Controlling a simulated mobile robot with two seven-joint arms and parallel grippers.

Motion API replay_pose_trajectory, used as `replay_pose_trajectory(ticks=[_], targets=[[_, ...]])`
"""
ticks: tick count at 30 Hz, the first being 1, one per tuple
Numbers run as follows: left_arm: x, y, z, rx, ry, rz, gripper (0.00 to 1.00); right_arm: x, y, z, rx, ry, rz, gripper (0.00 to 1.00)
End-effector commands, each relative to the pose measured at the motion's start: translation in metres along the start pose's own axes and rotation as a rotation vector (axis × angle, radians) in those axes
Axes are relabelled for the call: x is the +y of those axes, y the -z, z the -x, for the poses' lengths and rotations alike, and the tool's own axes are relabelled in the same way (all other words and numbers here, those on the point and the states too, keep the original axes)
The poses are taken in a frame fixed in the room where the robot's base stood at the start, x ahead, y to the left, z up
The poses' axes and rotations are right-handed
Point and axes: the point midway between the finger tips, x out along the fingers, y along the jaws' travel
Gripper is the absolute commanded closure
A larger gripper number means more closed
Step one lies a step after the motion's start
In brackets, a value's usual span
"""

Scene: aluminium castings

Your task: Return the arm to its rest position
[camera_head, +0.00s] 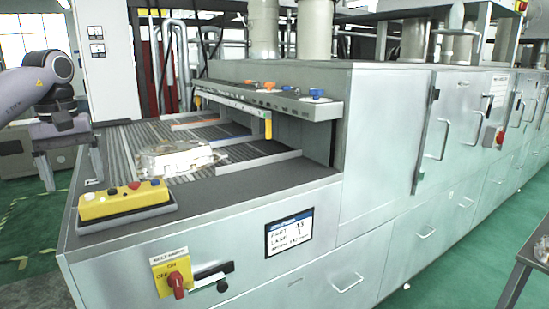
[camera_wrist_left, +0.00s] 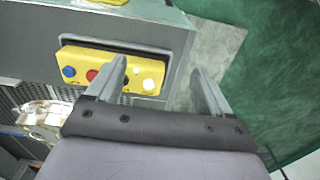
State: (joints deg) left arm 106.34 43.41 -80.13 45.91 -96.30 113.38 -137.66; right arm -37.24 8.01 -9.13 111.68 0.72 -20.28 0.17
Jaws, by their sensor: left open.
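My left arm comes in from the left edge in the head view. Its gripper (camera_head: 74,184) hangs at the near-left corner of the machine, fingers pointing down, open with nothing between them. In the left wrist view the two fingers (camera_wrist_left: 157,68) stand apart over the yellow button box (camera_wrist_left: 112,69) and the machine's edge. The button box (camera_head: 120,201) lies just right of the gripper in the head view; no contact can be made out. My right gripper is in neither view.
A shiny casting (camera_head: 175,158) lies on the machine's slatted infeed (camera_head: 120,143). A grey ledge (camera_head: 270,98) with coloured knobs overhangs it. A red switch (camera_head: 177,281) and a display (camera_head: 289,233) are on the front. Green floor is clear at left.

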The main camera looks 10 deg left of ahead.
Motion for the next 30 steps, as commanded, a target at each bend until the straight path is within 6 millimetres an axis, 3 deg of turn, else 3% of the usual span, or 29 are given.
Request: replay_pose_trajectory(ticks=[2, 3, 8, 14, 18, 24, 30], targets=[[0.000, 0.000, 0.000, 0.000, 0.000, 0.000, 0.19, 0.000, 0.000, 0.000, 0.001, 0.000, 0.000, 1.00], [0.021, -0.005, -0.020, -0.019, -0.026, -0.010, 0.19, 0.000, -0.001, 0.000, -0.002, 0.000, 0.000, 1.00], [0.084, -0.028, -0.073, -0.095, -0.152, 0.004, 0.19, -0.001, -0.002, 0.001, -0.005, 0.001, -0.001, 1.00], [0.164, -0.085, -0.141, -0.295, -0.338, 0.089, 0.19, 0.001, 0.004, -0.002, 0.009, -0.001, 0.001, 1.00], [0.213, -0.140, -0.179, -0.506, -0.464, 0.207, 0.19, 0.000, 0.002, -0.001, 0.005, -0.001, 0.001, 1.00], [0.262, -0.216, -0.208, -0.873, -0.585, 0.461, 0.19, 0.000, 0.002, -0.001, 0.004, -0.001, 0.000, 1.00], [0.288, -0.272, -0.217, -1.287, -0.614, 0.799, 0.19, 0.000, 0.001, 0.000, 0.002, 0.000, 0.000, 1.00]])
